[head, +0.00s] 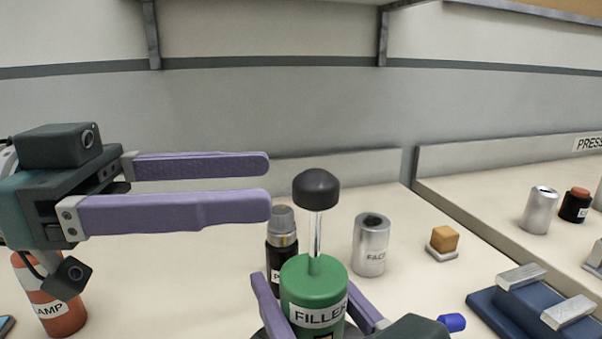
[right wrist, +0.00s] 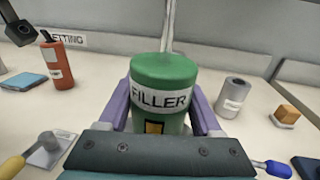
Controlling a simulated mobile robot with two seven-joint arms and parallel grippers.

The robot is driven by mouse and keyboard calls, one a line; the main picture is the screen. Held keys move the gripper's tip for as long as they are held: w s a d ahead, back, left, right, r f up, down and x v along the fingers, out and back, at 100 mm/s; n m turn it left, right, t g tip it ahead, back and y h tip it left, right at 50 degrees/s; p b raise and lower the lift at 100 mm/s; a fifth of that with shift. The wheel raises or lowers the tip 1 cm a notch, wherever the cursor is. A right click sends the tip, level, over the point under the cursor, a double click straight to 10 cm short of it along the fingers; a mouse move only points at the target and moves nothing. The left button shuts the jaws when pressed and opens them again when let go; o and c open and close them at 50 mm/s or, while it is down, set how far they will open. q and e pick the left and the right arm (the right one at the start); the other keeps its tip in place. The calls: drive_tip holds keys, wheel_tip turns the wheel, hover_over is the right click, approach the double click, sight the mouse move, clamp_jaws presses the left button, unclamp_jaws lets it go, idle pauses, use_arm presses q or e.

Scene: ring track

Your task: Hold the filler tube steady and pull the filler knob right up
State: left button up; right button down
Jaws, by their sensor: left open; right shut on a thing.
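The green filler tube (head: 302,280) stands upright on the bench with a FILLER label. It also shows in the right wrist view (right wrist: 165,75). A pale rod rises from its top to the dark domed filler knob (head: 316,188), which stands well above the tube. The knob is out of the right wrist view. My right gripper (head: 308,292) is shut on the tube, one purple finger on each side. My left gripper (head: 268,184) is open and empty, left of the knob, its two fingers pointing right at about knob height and apart from it.
A black bottle with a grey cap (head: 282,248) stands close behind the tube. A silver can (head: 371,250) and an orange cube (head: 444,239) are to the right. An orange LAMP canister (head: 58,308) is below my left gripper. A blue fixture (head: 530,308) sits front right.

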drive_tip(key=shift+f, duration=0.1)
use_arm(q)
drive_tip(key=a, duration=0.6)
drive_tip(key=shift+s, duration=0.45)
use_arm(e)
unclamp_jaws()
